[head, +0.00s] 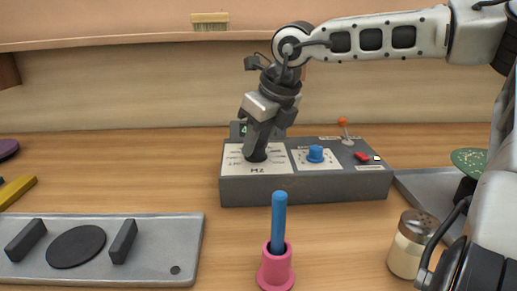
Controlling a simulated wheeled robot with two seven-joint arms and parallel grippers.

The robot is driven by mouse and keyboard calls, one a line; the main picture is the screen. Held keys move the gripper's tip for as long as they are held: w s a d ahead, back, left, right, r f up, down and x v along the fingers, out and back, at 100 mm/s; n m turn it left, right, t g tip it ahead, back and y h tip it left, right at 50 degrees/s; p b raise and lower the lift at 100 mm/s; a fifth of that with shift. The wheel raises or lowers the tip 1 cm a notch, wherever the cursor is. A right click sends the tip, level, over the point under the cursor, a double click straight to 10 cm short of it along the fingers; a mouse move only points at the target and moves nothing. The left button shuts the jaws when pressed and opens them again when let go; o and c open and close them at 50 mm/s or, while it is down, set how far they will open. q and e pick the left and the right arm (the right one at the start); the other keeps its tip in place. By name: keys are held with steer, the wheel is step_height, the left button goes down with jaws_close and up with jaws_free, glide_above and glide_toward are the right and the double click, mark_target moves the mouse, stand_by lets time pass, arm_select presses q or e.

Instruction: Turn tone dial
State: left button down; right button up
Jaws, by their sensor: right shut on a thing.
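A dark grey control box (305,187) stands on the table, with two white panels on its top. The left panel (233,163) has scale marks and lettering that looks like "M2". My right gripper (257,155) points down onto this panel and is shut on a dark dial there, mostly hidden by the fingers. A blue knob (315,154) sits on the right panel, apart from the gripper. I cannot read which one is labelled tone. My left gripper is out of view.
The box also has an orange-tipped lever (343,123) and a red switch (362,156). In front stands a pink holder (276,275) with a blue stick (279,220). A shaker (408,250) is at front right, a grey panel (190,228) at left. A brush (210,21) lies on the shelf.

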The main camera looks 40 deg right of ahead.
stand_by(0.3)
steer(key=o, duration=1)
steer(key=shift+r, duration=0.1)
steer(key=p+v, duration=0.1)
steer(key=v, duration=1.4)
steer(key=shift+s+r+p, duration=0.1)
steer(key=shift+r+p, duration=0.25)
steer(key=shift+r, duration=0.05)
